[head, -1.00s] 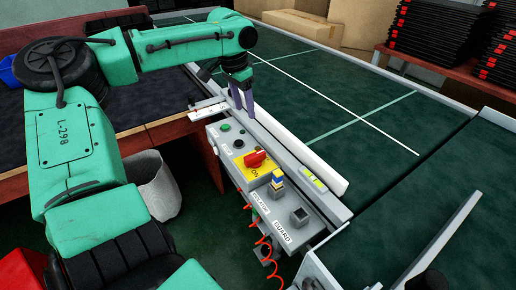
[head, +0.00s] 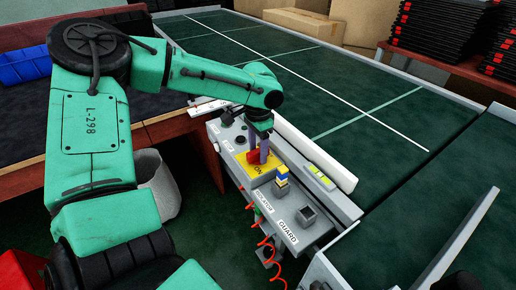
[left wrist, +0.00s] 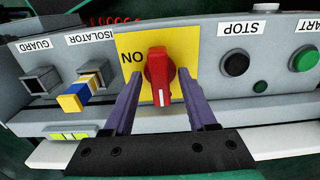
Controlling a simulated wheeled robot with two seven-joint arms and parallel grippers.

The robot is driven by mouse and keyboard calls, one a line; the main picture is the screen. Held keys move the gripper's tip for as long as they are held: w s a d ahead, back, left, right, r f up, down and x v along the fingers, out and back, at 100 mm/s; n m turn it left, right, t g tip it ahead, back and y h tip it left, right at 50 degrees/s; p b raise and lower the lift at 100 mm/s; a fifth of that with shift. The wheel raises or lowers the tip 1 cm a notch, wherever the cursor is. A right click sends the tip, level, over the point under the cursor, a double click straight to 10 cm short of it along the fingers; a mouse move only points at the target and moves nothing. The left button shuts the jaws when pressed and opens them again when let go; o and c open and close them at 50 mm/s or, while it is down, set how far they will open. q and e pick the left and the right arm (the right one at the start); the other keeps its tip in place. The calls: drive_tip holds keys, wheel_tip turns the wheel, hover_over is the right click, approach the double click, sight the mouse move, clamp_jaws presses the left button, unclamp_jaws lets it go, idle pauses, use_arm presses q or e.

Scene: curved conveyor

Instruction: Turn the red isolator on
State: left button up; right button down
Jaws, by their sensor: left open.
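The red isolator (left wrist: 159,76) is a rotary knob on a yellow plate (left wrist: 186,48) marked ON, on the grey control panel. In the left wrist view its white mark points down the picture, away from the word ON at its left. My left gripper (left wrist: 160,92) is open, with one purple finger on each side of the knob and gaps visible between. In the head view the left gripper (head: 258,156) is over the knob (head: 252,156) and partly hides it. My right gripper is not in view.
A blue and yellow plug (left wrist: 82,96) sits in the socket labelled ISOLATOR beside the yellow plate. An empty GUARD socket (left wrist: 36,82) is beyond it. The black STOP button (left wrist: 236,63) and green START button (left wrist: 304,58) are on the other side. The green conveyor (head: 300,80) lies behind.

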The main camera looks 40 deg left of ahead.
use_arm(q)
drive_tip(key=shift+c, duration=0.3)
clamp_jaws()
drive_tip(key=shift+r, duration=0.1)
